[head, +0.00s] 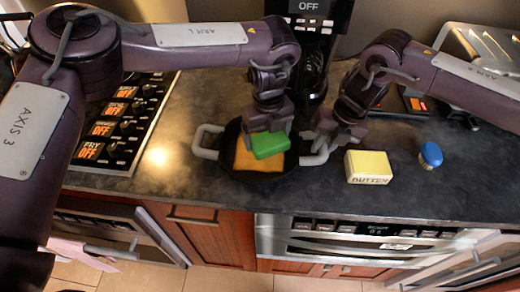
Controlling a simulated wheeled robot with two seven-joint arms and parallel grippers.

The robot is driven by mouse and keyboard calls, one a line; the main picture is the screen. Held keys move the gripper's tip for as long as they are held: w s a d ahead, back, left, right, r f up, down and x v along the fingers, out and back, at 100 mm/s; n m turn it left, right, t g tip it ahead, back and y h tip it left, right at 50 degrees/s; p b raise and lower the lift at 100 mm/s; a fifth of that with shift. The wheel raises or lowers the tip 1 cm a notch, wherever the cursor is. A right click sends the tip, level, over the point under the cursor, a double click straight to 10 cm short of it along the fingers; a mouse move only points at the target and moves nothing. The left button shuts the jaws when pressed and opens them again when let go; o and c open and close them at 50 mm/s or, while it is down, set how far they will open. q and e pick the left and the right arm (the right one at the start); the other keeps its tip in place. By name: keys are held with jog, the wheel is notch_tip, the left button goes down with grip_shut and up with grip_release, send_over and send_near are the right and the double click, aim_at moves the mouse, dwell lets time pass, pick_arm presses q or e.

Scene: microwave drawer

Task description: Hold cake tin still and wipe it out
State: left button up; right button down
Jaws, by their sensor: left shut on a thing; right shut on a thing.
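The cake tin (268,177) is a round black pan with pale grey handles on its left and right sides, standing on the dark counter. A flat orange-tan square (243,158) lies in it; I cannot tell what it is. My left gripper (266,130) points down over the tin, shut on a green block like a sponge (270,146). The block is over the orange-tan square; whether they touch is unclear. My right gripper (320,142) is shut on the tin's right handle (316,157). Its fingertips are partly hidden.
A yellow butter block (368,166) and a blue-topped round object (431,154) stand right of the tin. A coffee machine (318,30) is behind. A panel of knobs and OFF displays (115,115) is at left. The counter's front edge is close to the tin.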

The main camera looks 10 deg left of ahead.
pick_arm(q)
jog(key=shift+a, duration=0.1)
jog(key=shift+s+a+f, duration=0.1)
jog(key=shift+a+f, duration=0.05)
jog(key=shift+a, duration=2.05)
jog(key=shift+d+r, duration=0.2)
jog(key=shift+d, duration=2.15)
jog(key=shift+a+f, duration=0.15)
jog(key=shift+a, duration=1.05)
jog(key=shift+a+f, duration=0.1)
jog(key=shift+a, duration=1.05)
jog(key=shift+s+d, duration=0.1)
jog(key=shift+d, duration=0.95)
jog(key=shift+d+r, duration=0.2)
jog(key=shift+d, duration=1.15)
jog(key=shift+a+f, duration=0.15)
jog(key=shift+a, duration=2.25)
jog(key=shift+d, duration=2.35)
